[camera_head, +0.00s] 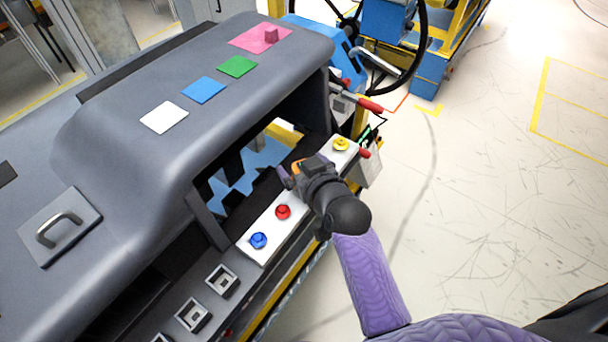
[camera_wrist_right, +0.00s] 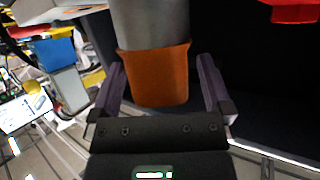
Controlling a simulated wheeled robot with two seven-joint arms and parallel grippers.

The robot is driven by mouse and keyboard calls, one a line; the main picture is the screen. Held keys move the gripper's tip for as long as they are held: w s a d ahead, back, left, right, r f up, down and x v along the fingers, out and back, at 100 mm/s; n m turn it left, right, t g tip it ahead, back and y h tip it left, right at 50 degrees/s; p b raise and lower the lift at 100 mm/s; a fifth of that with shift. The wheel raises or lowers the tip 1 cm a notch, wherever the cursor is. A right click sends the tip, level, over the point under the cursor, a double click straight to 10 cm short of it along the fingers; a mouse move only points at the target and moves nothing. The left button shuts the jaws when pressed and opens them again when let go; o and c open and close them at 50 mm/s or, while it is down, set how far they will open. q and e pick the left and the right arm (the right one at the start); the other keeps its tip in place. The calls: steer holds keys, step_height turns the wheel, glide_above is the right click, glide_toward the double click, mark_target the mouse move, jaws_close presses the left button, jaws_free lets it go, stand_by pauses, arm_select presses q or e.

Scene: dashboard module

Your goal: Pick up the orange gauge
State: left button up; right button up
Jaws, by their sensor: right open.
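The orange gauge (camera_wrist_right: 155,76) fills the middle of the right wrist view, with a grey cylindrical part (camera_wrist_right: 150,22) above its rim. In the head view only a small orange patch of the gauge (camera_head: 297,166) shows past my right gripper (camera_head: 301,173). The gripper's two fingers stand apart on either side of the gauge, with visible gaps, so it is open around the gauge and not clamped. The wrist hides most of the gauge in the head view. My left gripper is out of view.
A white panel strip (camera_head: 246,248) holds a blue button (camera_head: 258,240), a red button (camera_head: 283,211) and a yellow button (camera_head: 341,144). The grey dashboard (camera_head: 130,160) overhangs behind it, carrying coloured squares and a handle (camera_head: 59,229). Open floor (camera_head: 500,200) lies at the right.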

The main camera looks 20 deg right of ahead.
steer(key=shift+w+f, duration=0.2)
steer(key=shift+w, duration=0.3)
jaws_close()
